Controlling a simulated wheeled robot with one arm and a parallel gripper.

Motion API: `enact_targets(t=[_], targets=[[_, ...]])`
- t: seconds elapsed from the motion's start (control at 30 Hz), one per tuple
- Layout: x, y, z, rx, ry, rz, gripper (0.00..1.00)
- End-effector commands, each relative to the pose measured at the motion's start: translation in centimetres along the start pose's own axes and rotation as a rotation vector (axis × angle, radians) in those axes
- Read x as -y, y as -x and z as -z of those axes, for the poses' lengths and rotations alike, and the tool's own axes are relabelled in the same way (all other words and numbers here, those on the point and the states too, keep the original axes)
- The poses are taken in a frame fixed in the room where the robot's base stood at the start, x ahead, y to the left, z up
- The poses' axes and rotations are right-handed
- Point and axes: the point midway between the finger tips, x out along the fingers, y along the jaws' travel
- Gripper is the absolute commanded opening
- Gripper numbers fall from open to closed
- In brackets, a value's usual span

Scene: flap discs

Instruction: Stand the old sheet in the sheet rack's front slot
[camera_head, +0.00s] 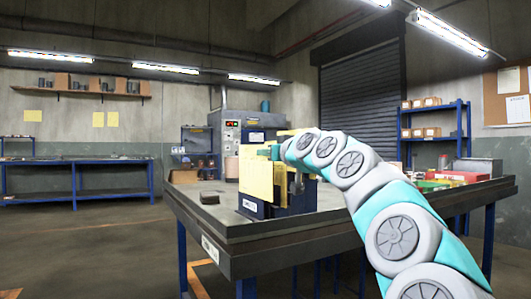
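The dark blue sheet rack (283,211), with a white label low on its front, stands on the workbench. A yellow sheet (256,178) stands upright at its left front, and more yellow shows behind and beside it. I cannot tell which piece is the old sheet or which slot each one occupies. My gripper (292,182) is at the rack's right side, close to the yellow pieces. Its fingertips are small and partly hidden, so I cannot see whether they hold anything.
A brown cylinder (231,167) stands behind the rack. Red and green items (459,177) and a grey box (478,166) lie at the bench's right end, beyond my arm.

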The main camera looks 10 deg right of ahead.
Motion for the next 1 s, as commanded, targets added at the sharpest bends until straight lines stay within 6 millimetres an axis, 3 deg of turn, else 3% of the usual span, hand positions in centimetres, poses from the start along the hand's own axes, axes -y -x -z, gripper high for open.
enact_targets(t=[1.0], targets=[[0.0,0.0,-3.8,-0.001,0.0,-0.001,0.0]])
